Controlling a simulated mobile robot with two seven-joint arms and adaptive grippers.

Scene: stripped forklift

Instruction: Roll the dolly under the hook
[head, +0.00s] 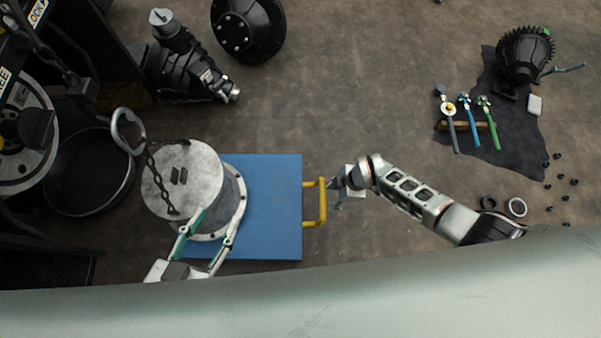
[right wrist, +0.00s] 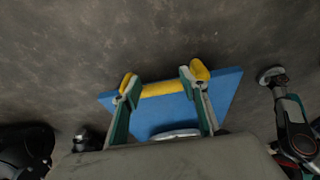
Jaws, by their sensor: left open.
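The blue dolly (head: 272,200) lies flat on the floor and carries a grey flanged drum (head: 205,165). Its yellow handle (head: 322,203) sticks out from the right edge. A grey hook-like ring (head: 128,130) with a dark chain shows above and left of the drum; its height is unclear. My left gripper (head: 210,222) is open, its fingers apart at the drum's front. My right gripper (head: 337,193) is beside the handle. In the right wrist view, its fingers (right wrist: 160,93) are spread wide, with the yellow handle (right wrist: 162,88) between and just beyond the tips; contact is unclear.
A black round tub (head: 90,172) and forklift parts stand at the left. A black motor assembly (head: 190,72) and a black hub (head: 248,30) lie behind. A dark mat (head: 510,125) with tools lies far right, rings and small nuts near it. The middle floor is clear.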

